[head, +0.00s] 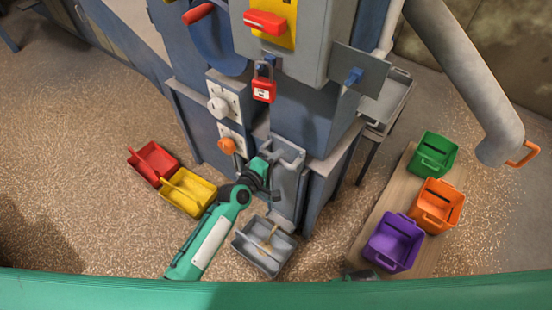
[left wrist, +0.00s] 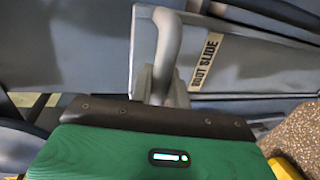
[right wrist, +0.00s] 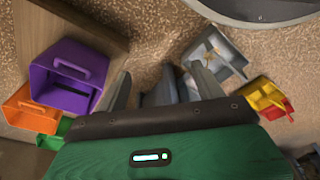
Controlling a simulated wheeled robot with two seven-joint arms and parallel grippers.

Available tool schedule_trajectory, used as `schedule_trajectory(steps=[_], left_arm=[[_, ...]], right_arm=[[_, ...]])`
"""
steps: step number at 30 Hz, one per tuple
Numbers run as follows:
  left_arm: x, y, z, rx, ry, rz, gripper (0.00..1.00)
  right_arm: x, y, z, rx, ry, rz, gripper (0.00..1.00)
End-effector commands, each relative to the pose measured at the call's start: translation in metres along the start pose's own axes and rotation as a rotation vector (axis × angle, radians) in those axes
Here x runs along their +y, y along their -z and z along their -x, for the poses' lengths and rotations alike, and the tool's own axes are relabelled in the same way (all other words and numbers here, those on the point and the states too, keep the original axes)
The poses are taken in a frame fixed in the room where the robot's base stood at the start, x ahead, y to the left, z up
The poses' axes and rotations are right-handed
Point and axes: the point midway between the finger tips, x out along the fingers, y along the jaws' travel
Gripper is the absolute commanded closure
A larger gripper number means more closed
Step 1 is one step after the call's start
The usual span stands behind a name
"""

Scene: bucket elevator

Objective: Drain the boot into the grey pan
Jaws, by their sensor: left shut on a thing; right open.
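The grey boot slide (head: 286,196) is on the lower front of the blue machine. Its label reads BOOT SLIDE in the left wrist view (left wrist: 205,62). My left gripper (head: 268,168) is shut on the slide's grey bar handle (left wrist: 166,50); the fingertips are partly hidden. The grey pan (head: 258,262) stands on the floor just below the slide, with a little tan material inside. The pan also shows in the right wrist view (right wrist: 232,58). My right gripper (right wrist: 164,88) is open and empty, with its fingers apart. Only a dark bit of it may show in the head view.
Red (head: 153,161) and yellow (head: 188,192) scoops lie left of the machine. Green (head: 433,153), orange (head: 437,205) and purple (head: 393,242) bins stand on a wooden board (head: 408,160) at the right. A red padlock (head: 264,90) hangs above the slide. A grey spout (head: 470,80) reaches down at upper right.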

Motion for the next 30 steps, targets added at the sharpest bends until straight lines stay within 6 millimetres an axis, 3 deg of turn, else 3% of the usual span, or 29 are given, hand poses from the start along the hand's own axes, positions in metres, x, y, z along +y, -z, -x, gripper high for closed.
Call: schedule_trajectory(steps=[1,15,29,30], left_arm=[[0.011,0.001,0.001,0.003,-0.009,-0.001,1.0],[0.035,0.001,0.006,0.004,-0.011,-0.001,1.0],[0.036,0.002,0.006,0.004,-0.011,-0.001,1.0],[0.036,0.002,0.006,0.004,-0.011,-0.001,0.76]], right_arm=[[0.001,-0.004,-0.004,-0.005,-0.002,0.002,0.31],[0.009,-0.05,-0.062,-0.016,-0.013,0.013,0.31],[0.01,-0.057,-0.07,-0.016,-0.014,0.015,0.31],[0.01,-0.057,-0.07,-0.016,-0.014,0.015,0.31]])
